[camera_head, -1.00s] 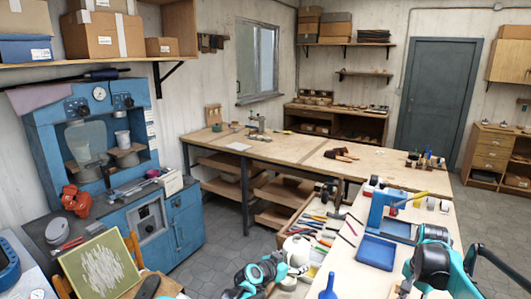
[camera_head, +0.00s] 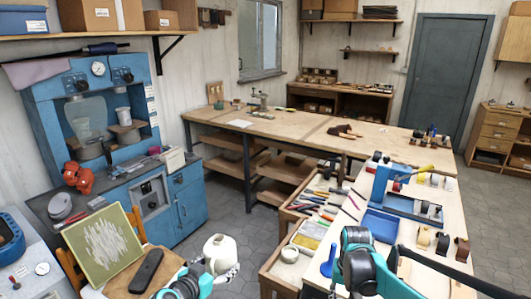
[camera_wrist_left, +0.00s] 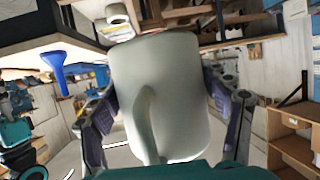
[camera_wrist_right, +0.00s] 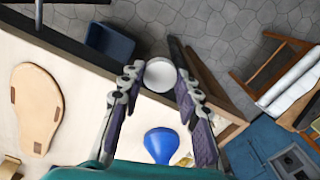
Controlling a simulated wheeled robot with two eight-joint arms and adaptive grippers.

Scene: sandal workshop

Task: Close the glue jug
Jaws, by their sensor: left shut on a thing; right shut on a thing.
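The white glue jug (camera_head: 222,252) is at the bottom centre of the head view. It fills the middle of the left wrist view (camera_wrist_left: 175,85), its handle towards the camera. My left gripper (camera_head: 216,274) is shut around its body. My right gripper (camera_wrist_right: 158,82) is shut on a round white piece (camera_wrist_right: 160,73), seemingly the jug's lid, seen between its fingertips in the right wrist view. In the head view my right arm hides the fingertips and this piece. The jug and the white piece are apart.
A blue funnel (camera_head: 328,261) stands on the bench beside my right arm. A chair with a green board (camera_head: 103,258) stands left, in front of the blue press (camera_head: 90,110). Open floor lies between press and benches.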

